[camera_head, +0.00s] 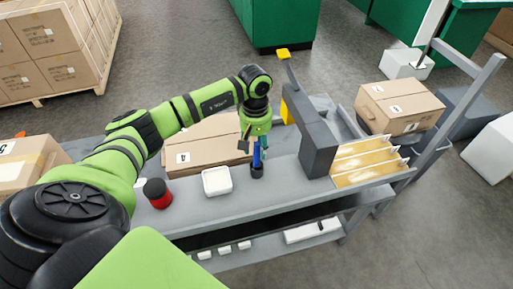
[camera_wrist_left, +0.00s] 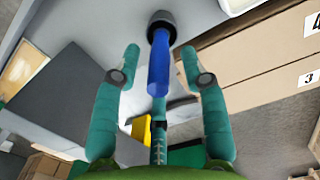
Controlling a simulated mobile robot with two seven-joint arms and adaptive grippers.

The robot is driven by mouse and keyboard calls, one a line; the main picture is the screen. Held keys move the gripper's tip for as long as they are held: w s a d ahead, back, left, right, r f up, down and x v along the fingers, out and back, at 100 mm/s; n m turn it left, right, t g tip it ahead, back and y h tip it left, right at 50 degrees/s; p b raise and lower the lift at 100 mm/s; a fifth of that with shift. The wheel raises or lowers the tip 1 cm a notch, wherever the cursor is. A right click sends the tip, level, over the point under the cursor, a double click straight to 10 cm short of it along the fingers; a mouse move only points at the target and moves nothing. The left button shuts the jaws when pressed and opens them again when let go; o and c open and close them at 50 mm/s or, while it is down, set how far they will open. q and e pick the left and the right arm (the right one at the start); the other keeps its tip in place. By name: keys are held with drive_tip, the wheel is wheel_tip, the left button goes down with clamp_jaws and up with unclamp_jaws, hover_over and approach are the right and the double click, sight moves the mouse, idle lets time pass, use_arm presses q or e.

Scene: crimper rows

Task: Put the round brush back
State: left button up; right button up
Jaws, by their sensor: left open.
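The round brush (camera_head: 256,156) has a blue handle and stands in a small dark cup (camera_head: 257,171) on the grey bench. My left gripper (camera_head: 256,148) is above the cup, pointing down. Its teal fingers (camera_wrist_left: 165,75) are open, one on each side of the brush, with a gap on both sides. My right gripper is not in view.
A white tray (camera_head: 217,181) and a red and black jar (camera_head: 157,194) stand left of the cup. A cardboard box (camera_head: 196,153) lies behind. A dark grey machine (camera_head: 318,145) and a rack of yellowish slots (camera_head: 366,164) stand to the right.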

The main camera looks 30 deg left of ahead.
use_arm(q)
drive_tip(key=r, duration=0.3)
drive_tip(key=r+b, duration=0.1)
drive_tip(key=r, duration=0.3)
drive_tip(key=r+b, duration=0.1)
drive_tip(key=r, duration=0.2)
drive_tip(key=shift+w+a+r, duration=0.15)
drive_tip(key=shift+a+r, duration=0.1)
drive_tip(key=shift+r, duration=0.15)
